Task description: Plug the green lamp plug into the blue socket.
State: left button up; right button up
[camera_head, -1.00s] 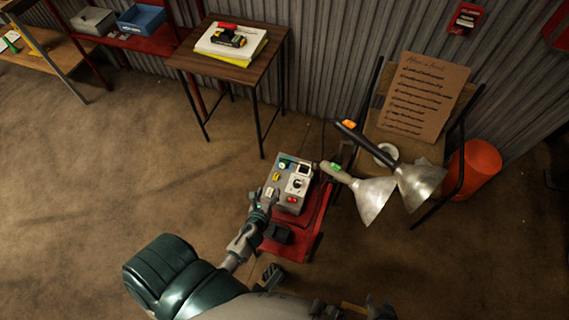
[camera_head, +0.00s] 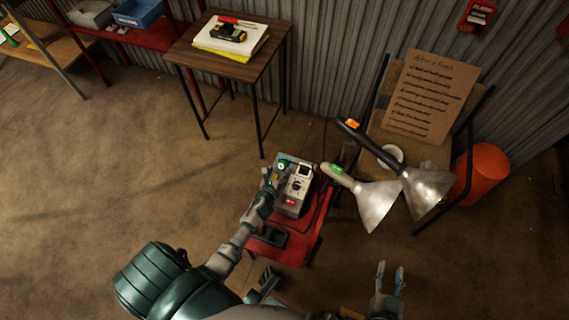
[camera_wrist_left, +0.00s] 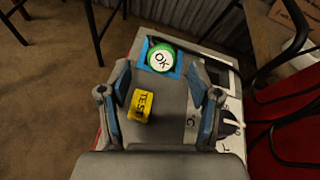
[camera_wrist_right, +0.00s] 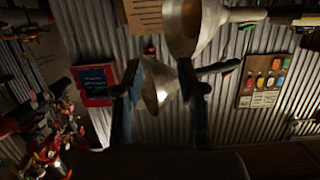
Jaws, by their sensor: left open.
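The green plug (camera_wrist_left: 160,58), round with a white OK label, sits at the blue socket (camera_wrist_left: 151,44) on the grey box (camera_head: 292,208); blue shows around it. I cannot tell how deep it sits. A dark cable runs from it to the right. It also shows small in the head view (camera_head: 282,165). My left gripper (camera_wrist_left: 160,82) is open over the box, its fingers short of the green plug and on either side of a yellow TEST piece (camera_wrist_left: 142,105). My right gripper (camera_head: 390,278) is open and empty, right of the red cart.
The box stands on a red cart (camera_head: 297,248). Two lamps stand to its right, one with a green tag (camera_head: 337,169), one with an orange tag (camera_head: 352,123). A chair with a written card (camera_head: 430,95), an orange bucket (camera_head: 482,175) and a small table (camera_head: 265,65) are behind.

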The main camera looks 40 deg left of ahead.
aim_at(281, 167)
pick_arm(q)
jog(key=x, duration=0.1)
jog(key=b+x, duration=0.1)
jog(key=x, duration=0.1)
jog(key=shift+s+d+f, duration=0.1)
jog(key=shift+f, duration=0.2)
jog(key=shift+r, duration=0.1)
grip_shut()
pick_arm(e)
jog(key=r+t, duration=0.1)
jog(key=r, duration=0.1)
jog(key=w+r+t+y, duration=0.1)
jog(key=shift+w+a+t, duration=0.1)
jog(key=shift+a+t, duration=0.2)
jog(key=shift+a, duration=0.05)
pick_arm(q)
jog(key=shift+r, duration=0.1)
